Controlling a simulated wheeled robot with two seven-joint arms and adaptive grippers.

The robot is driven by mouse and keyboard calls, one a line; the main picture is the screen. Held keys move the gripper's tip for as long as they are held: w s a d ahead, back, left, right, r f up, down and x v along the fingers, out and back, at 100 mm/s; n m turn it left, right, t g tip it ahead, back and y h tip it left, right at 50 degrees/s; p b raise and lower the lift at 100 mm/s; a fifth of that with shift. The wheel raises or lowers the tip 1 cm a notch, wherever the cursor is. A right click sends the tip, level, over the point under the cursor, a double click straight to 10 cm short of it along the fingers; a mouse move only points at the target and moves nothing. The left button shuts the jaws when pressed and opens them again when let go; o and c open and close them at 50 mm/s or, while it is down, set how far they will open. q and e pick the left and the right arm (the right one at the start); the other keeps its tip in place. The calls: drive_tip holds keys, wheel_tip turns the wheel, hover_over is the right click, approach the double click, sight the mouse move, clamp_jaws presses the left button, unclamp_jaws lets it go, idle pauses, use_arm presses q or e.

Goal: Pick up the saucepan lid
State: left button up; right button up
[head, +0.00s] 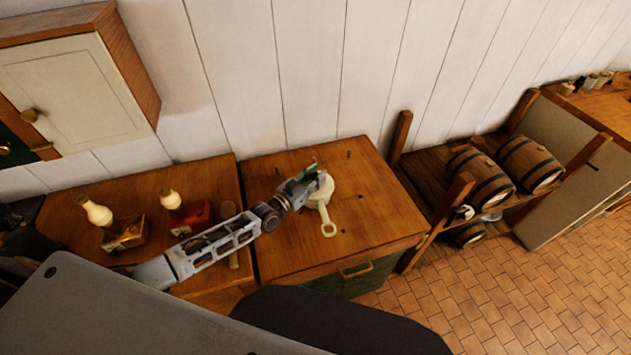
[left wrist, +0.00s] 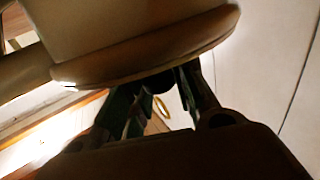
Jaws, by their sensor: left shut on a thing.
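The cream saucepan (head: 329,228) stands on the wooden counter top (head: 375,205), its looped handle pointing toward the front. Its round top is partly hidden by my left gripper (head: 313,175). In the left wrist view the saucepan body (left wrist: 125,22) fills the top of the picture, with the rounded saucepan lid (left wrist: 150,62) against it. My left gripper's fingers (left wrist: 155,97) are shut on the lid's dark knob (left wrist: 155,84). I see no clear gap between lid and saucepan. My right gripper is not in view.
A wall cabinet (head: 75,85) hangs above. Barrels (head: 482,176) lie on a rack at right. Counter space right of the saucepan is clear.

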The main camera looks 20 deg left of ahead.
sight(315, 175)
use_arm(q)
drive_tip(key=shift+r, duration=0.15)
wheel_tip(315, 175, up, 9)
drive_tip(key=shift+f, duration=0.1)
drive_tip(key=shift+r, duration=0.5)
idle(0.7)
